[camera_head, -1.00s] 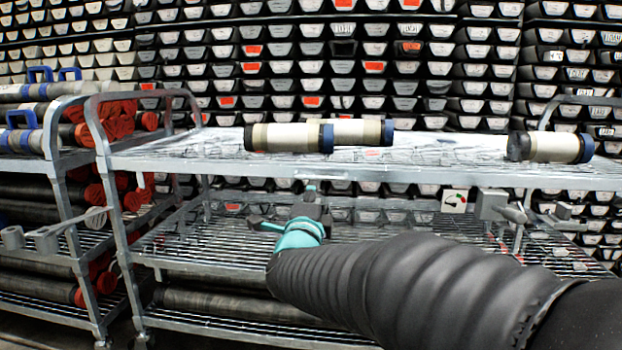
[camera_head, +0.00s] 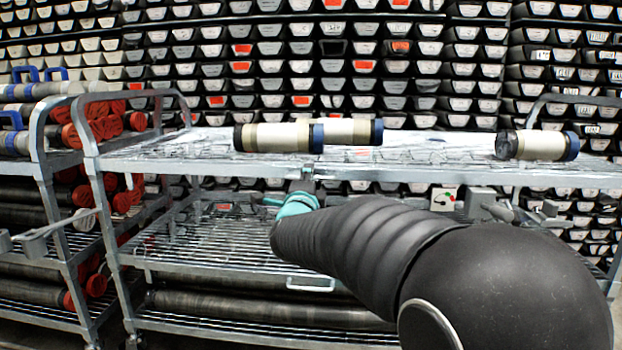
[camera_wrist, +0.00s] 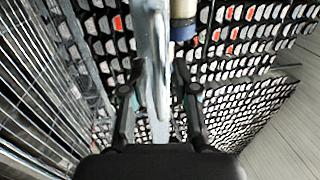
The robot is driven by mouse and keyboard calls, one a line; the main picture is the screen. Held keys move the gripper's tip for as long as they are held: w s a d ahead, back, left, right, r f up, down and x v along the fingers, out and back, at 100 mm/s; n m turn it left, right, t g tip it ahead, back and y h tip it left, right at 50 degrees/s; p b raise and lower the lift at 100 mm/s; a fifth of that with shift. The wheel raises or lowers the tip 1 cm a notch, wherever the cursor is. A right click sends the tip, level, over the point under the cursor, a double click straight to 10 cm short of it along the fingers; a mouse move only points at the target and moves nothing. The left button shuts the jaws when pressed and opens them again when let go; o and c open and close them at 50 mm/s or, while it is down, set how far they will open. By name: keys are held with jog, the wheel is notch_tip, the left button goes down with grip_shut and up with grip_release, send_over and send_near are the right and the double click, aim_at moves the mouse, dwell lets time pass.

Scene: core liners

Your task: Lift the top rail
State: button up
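The top rail (camera_head: 420,173) is the grey metal front edge of the cart's upper shelf, running level across the head view. In the wrist view a grey metal bar (camera_wrist: 154,45), likely this rail, runs down the picture between my fingers. My gripper (camera_head: 307,180) is at the rail's front near its middle, partly hidden by my wrist. In the wrist view my gripper (camera_wrist: 157,75) has its two black fingers apart, one on each side of the bar. Gaps seem to show beside the bar; firm contact is not visible.
Two core tubes (camera_head: 280,137) (camera_head: 352,131) lie on the upper shelf just behind my gripper, and another (camera_head: 537,145) lies at the right. A second cart (camera_head: 60,160) with tubes stands left. A wire shelf (camera_head: 215,245) lies below. Stacked trays (camera_head: 330,68) fill the back.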

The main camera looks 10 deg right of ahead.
grip_shut()
notch_tip(320, 180, up, 6)
jog(key=shift+f+p, duration=0.1)
jog(key=shift+p, duration=0.4)
jog(key=shift+o, duration=2)
grip_release()
jog(key=shift+f, duration=0.1)
jog(key=v, duration=1.2)
